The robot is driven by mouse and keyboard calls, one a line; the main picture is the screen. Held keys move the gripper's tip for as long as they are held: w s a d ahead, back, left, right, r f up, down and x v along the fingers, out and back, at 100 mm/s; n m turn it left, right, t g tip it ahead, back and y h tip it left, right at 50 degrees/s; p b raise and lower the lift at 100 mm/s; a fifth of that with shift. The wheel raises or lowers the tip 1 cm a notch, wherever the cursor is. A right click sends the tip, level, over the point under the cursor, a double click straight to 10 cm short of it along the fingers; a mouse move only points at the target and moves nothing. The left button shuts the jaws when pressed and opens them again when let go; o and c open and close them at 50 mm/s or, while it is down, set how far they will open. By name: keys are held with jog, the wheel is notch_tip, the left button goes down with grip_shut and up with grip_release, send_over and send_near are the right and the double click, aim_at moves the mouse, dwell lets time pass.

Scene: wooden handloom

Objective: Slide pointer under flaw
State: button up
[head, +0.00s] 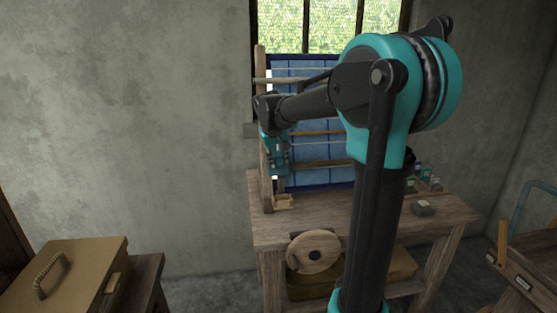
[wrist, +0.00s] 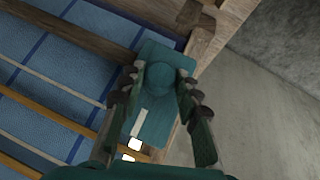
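A teal slider block (wrist: 155,112) with a round knob (wrist: 159,76) and a pale strip sits against the loom's side post, beside the blue cloth (wrist: 62,62). I take it to be the pointer. My gripper (wrist: 157,86) is open, one finger on each side of the knob, with small gaps showing. In the head view my gripper (head: 274,148) is at the loom's left post and hides most of the slider. The blue cloth (head: 310,178) also shows in the head view behind my arm. I cannot make out a flaw on it.
Wooden bars (wrist: 50,92) cross in front of the cloth. A lidded box (head: 75,268) is at the lower left. The wall side left of the loom is free.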

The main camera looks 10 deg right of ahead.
grip_shut()
jog(key=d, duration=3.7)
jog(key=shift+d, duration=0.25)
jog(key=o, duration=0.6)
grip_release()
jog(key=v, duration=1.2)
